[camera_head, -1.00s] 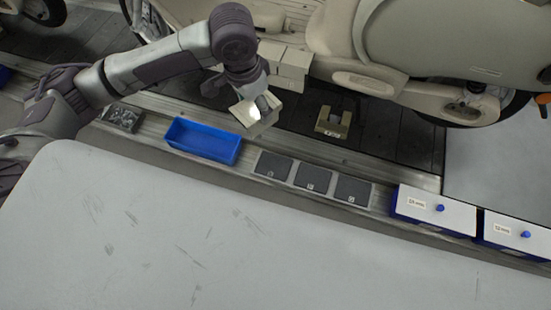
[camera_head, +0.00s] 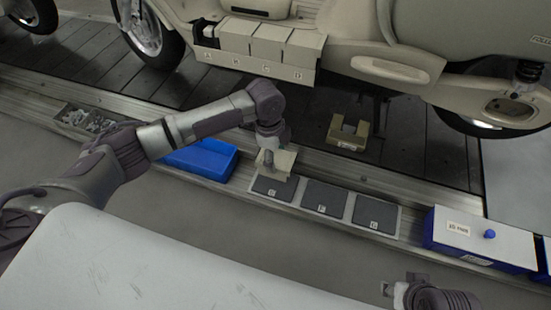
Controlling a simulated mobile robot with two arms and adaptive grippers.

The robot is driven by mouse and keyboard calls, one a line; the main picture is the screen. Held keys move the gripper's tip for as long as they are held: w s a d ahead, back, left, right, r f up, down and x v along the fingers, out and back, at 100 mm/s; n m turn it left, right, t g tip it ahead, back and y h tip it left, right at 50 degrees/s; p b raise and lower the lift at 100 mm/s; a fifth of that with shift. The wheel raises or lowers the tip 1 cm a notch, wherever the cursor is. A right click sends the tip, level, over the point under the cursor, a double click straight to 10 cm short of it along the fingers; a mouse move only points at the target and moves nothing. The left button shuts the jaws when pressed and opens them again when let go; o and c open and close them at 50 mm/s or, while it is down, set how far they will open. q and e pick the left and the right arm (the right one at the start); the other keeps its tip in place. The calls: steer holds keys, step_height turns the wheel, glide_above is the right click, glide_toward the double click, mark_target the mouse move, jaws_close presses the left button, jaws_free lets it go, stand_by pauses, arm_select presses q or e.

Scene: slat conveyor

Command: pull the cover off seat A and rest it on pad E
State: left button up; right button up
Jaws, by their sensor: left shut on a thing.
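My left gripper (camera_head: 268,160) is shut on a cream box-shaped cover (camera_head: 285,161). It holds the cover over the back part of the leftmost of three dark pads, pad E (camera_head: 272,190), whose small label is hard to read. I cannot tell whether the cover touches the pad. Seat A (camera_head: 208,36), at the left end of the row on the scooter, shows a dark opening without a cover. Cream covers (camera_head: 268,42) sit on the other seats. My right gripper (camera_head: 395,289) is partly in view at the lower right, and its jaws are unclear.
Pads F (camera_head: 323,198) and G (camera_head: 375,211) are bare. A blue tray (camera_head: 205,160) stands left of the pads. A white-lidded blue box (camera_head: 480,236) stands right. A cream notched block (camera_head: 348,134) lies behind the pads. A grey bin of parts (camera_head: 88,122) is far left.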

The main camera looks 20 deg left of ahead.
arm_select(q)
steer(key=shift+f+b, duration=0.55)
steer(key=shift+f, duration=0.15)
steer(key=shift+f+b, duration=0.6)
steer(key=shift+b, duration=0.3)
arm_select(e)
steer(key=shift+w+a+r+t+y, duration=0.5)
steer(key=shift+w+a+r+t, duration=0.65)
steer(key=shift+w+t, duration=1.2)
steer(key=shift+w+a+r+t+y, duration=0.65)
steer(key=shift+w+r+t, duration=0.75)
steer(key=shift+w, duration=1.85)
arm_select(q)
step_height(320, 180, down, 2)
steer(key=b, duration=0.3)
steer(key=shift+f, duration=0.25)
arm_select(e)
steer(key=w+a+r+t+y, duration=0.1)
steer(key=w+r+t, duration=0.1)
steer(key=r, duration=0.3)
steer(key=w+a+r+t+y, duration=0.1)
steer(key=w+a+r+t, duration=0.1)
steer(key=r+t, duration=0.3)
steer(key=shift+w+r+n, duration=0.15)
steer(key=shift+r+n, duration=0.25)
steer(key=shift+r, duration=0.05)
steer(key=shift+f, duration=0.15)
